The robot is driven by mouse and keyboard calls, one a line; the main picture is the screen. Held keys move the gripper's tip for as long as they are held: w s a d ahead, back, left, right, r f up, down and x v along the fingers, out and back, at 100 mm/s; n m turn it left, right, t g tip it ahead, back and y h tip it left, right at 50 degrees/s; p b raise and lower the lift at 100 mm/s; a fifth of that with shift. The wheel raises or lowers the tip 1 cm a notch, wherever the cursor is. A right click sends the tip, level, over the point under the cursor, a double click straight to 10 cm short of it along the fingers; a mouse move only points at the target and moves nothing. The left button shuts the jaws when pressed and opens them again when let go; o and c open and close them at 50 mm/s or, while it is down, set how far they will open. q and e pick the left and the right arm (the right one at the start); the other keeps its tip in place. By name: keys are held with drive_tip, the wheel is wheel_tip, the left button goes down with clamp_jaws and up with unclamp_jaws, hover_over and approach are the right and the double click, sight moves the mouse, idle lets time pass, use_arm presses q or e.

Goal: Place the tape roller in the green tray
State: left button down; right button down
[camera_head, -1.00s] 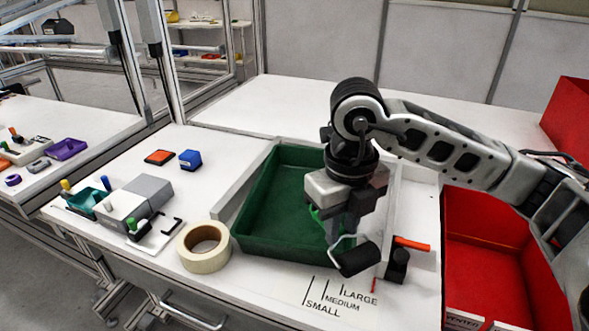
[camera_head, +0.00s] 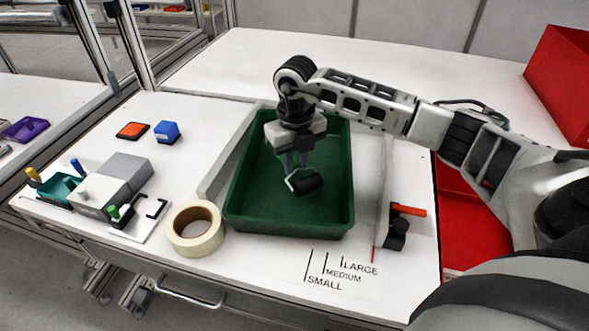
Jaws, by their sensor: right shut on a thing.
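My right gripper (camera_head: 293,160) is over the green tray (camera_head: 237,213), pointing down. It is shut on the tape roller (camera_head: 307,185), which has a black cylinder on a bent metal wire frame. The roller hangs below the fingers, black end lowest, within the tray's outline near its middle. Its handle is mostly hidden by the gripper. I cannot tell whether the roller touches the tray floor. The tray looks otherwise empty. My left gripper is not in view.
A cream tape roll (camera_head: 181,240) lies just left of the tray. A black tool with an orange handle (camera_head: 408,210) is on the right. Red bins (camera_head: 562,80) stand at the right. Blue (camera_head: 167,131) and orange (camera_head: 132,130) blocks lie at the left.

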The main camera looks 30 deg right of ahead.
drive_tip(key=shift+w+d+f, duration=0.1)
drive_tip(key=shift+w+f, duration=0.25)
drive_tip(key=shift+f, duration=0.15)
wheel_tip(320, 180, down, 3)
drive_tip(key=shift+w+p, duration=0.15)
drive_tip(key=shift+p, duration=0.3)
drive_tip(key=shift+f, duration=0.3)
drive_tip(key=c, duration=1.3)
unclamp_jaws()
drive_tip(key=shift+o, duration=0.2)
